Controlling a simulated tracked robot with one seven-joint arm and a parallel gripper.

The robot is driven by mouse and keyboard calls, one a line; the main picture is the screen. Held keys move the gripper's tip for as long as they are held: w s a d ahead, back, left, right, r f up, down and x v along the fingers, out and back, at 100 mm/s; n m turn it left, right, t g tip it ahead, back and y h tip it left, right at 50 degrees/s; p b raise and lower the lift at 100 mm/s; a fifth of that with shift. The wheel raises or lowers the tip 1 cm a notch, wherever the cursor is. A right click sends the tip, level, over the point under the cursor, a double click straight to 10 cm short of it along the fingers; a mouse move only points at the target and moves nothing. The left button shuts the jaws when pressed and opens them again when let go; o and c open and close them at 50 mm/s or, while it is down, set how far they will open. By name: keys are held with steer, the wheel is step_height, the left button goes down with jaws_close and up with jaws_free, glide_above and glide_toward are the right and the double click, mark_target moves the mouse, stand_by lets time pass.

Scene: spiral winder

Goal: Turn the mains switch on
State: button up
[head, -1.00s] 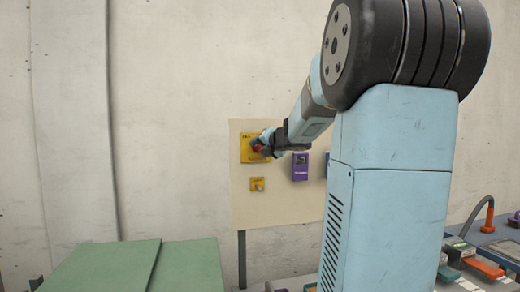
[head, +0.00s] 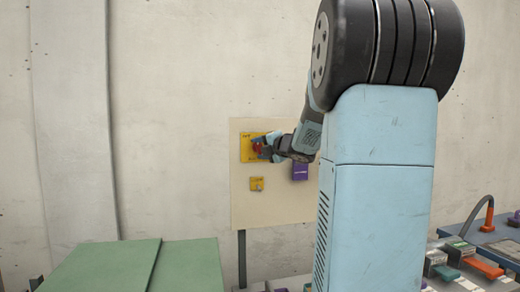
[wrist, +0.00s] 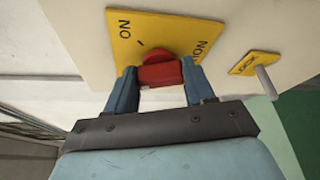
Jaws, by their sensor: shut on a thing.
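The mains switch is a red rotary knob (wrist: 160,72) on a yellow plate (wrist: 125,32) fixed to a cream panel. The plate carries black lettering, partly legible in the wrist view. In the head view the yellow plate (head: 247,153) is at the panel's upper left, and the red knob (head: 257,147) is partly covered by my gripper. My gripper (wrist: 160,84) is shut on the red knob, with one blue finger on each side of it. It also shows in the head view (head: 262,148) against the plate. I cannot tell the switch's exact setting.
A smaller yellow plate (wrist: 255,64) with a grey lever sits beside the switch, below it in the head view (head: 257,184). Green panels (head: 110,268) stand front left. A bench with coloured parts (head: 485,268) is at right.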

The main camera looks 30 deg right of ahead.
steer(key=shift+f+m+t+h, duration=0.25)
steer(key=shift+m+t, duration=0.5)
steer(key=shift+m, duration=1.45)
steer(key=shift+f+m+t+h, duration=0.2)
steer(key=shift+m+t, duration=0.5)
steer(key=shift+m, duration=1.5)
steer(key=shift+f+m+t+h, duration=0.25)
steer(key=shift+m+t, duration=0.5)
steer(key=shift+m, duration=1.45)
steer(key=shift+a, duration=0.1)
steer(key=o, duration=1)
steer(key=shift+r, duration=0.15)
steer(key=shift+o, duration=0.2)
steer(key=v, duration=1.3)
steer(key=shift+s+f, duration=0.25)
steer(key=shift+s, duration=0.05)
